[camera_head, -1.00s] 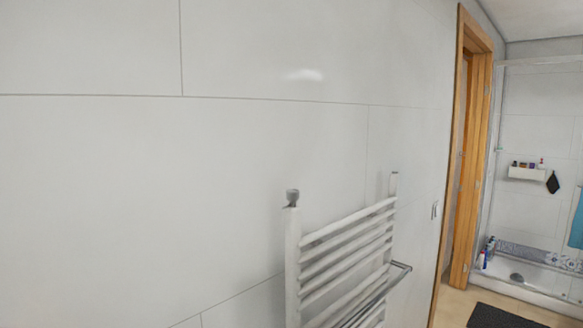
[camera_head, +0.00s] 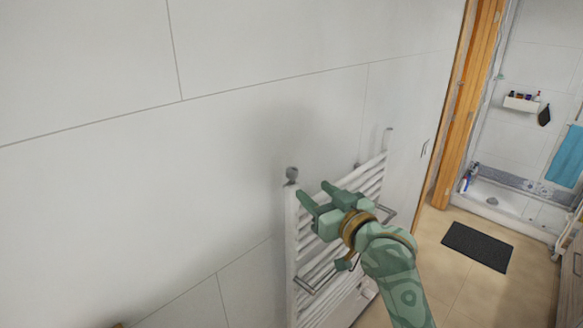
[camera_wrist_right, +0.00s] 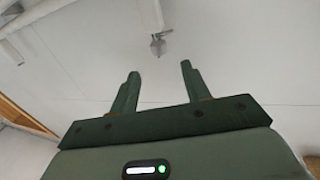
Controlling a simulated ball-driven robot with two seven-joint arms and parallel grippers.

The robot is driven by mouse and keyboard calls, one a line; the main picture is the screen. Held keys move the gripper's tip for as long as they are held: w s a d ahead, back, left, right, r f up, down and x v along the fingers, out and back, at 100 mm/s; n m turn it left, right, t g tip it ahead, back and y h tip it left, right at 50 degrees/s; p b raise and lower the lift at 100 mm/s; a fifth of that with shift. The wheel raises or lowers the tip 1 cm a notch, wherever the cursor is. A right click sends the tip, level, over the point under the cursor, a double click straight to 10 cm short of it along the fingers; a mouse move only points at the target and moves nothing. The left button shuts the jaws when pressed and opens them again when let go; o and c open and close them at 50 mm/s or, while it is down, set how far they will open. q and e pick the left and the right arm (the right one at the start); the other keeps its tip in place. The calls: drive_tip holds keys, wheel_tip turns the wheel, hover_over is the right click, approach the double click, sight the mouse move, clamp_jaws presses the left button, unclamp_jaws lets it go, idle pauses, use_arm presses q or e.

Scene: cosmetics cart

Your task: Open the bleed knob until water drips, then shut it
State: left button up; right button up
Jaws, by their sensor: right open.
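The bleed knob (camera_head: 292,173) is a small grey knob on top of the near post of a white towel radiator (camera_head: 291,235) on the wall. It also shows in the right wrist view (camera_wrist_right: 158,46), beyond the fingertips and roughly centred between them. My right gripper (camera_head: 312,191) is green, open and empty. Its fingers point toward the wall, just right of and slightly below the knob in the head view, apart from it. No water shows on the knob. My left gripper is not in view.
Radiator bars and a rail (camera_head: 318,275) lie behind and below my right gripper. The tiled wall to the left is bare. To the right are a wooden door frame (camera_head: 462,100), a dark mat (camera_head: 477,247) on the floor and a shower with a shelf (camera_head: 521,104).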

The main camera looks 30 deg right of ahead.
sight(295, 175)
drive_tip(key=w, duration=0.3)
drive_tip(key=w+p, duration=0.1)
drive_tip(key=w, duration=0.6)
drive_tip(key=shift+w+a+p, duration=0.35)
drive_tip(key=c, duration=1)
